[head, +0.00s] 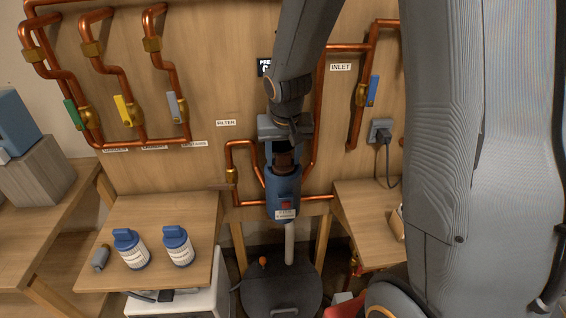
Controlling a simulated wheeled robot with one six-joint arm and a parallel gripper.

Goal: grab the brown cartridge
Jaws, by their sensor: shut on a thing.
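The brown cartridge (284,162) shows as a dark brown cylinder at the middle of the view. It is upright, with its lower part hidden behind the front of the blue filter housing (284,190). My gripper (284,146) comes down from above and is shut on the upper part of the cartridge. The gripper hides the cartridge's top. I cannot tell how deep the cartridge sits in the housing.
Copper pipes (240,145) run close on both sides of the housing. Two blue-capped jars (178,250) stand on the left wooden shelf. A dark round lid (282,290) lies below. A plugged cable (383,138) hangs at the right.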

